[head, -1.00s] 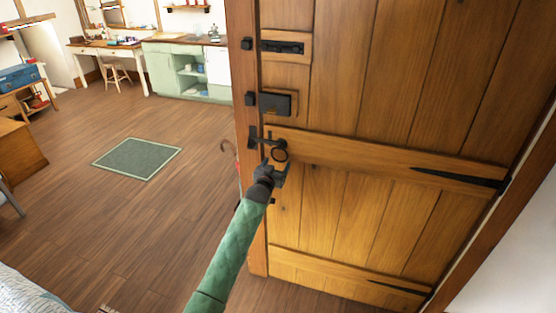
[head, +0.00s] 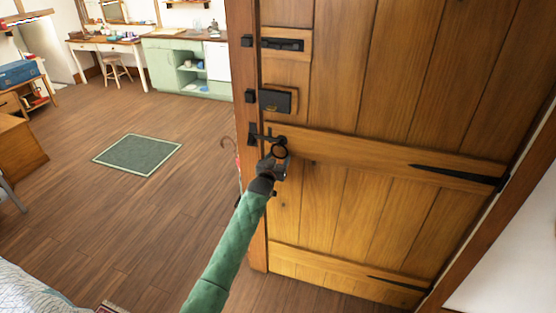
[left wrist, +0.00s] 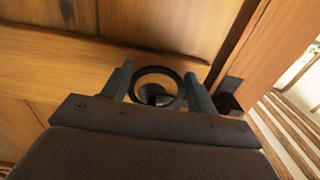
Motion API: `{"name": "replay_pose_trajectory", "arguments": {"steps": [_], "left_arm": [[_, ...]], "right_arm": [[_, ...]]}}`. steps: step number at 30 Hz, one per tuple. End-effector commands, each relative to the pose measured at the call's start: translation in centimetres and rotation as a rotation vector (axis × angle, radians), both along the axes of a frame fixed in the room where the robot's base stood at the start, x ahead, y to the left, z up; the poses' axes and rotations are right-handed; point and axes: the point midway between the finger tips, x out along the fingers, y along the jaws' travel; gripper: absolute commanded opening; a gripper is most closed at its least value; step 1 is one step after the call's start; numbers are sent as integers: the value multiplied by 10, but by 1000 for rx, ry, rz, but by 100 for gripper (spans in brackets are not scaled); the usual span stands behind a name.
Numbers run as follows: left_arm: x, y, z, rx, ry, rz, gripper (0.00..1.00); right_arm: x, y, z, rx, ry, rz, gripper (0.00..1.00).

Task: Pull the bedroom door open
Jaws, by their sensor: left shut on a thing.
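The wooden bedroom door (head: 345,205) stands at the right of the head view and looks shut against its post. A black ring handle (head: 280,149) sits on its middle rail near the left edge. My left gripper (head: 277,158) is at the ring. In the left wrist view the ring handle (left wrist: 157,72) lies between the two fingers of my left gripper (left wrist: 158,85), which are shut on it. A black latch (head: 262,136) is just left of the ring. My right gripper is not in view.
A black bolt (head: 283,46) and a lock box (head: 276,102) are higher on the door. The wooden door post (head: 246,150) stands at its left. A green rug (head: 138,155) lies on otherwise open floor. A bed corner (head: 35,290) is at lower left.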

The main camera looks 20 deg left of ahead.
Motion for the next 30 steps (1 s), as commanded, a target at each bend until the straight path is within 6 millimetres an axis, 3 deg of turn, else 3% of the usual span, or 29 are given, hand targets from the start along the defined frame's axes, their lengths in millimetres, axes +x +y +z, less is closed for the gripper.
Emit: {"name": "replay_pose_trajectory", "arguments": {"steps": [7,21,30], "left_arm": [[0,5,-2,96,-4,-1,18],[1,24,4,424,-13,0,17],[1,29,9,550,-17,0,17]], "right_arm": [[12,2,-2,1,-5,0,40],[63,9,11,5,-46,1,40],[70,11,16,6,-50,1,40]]}}
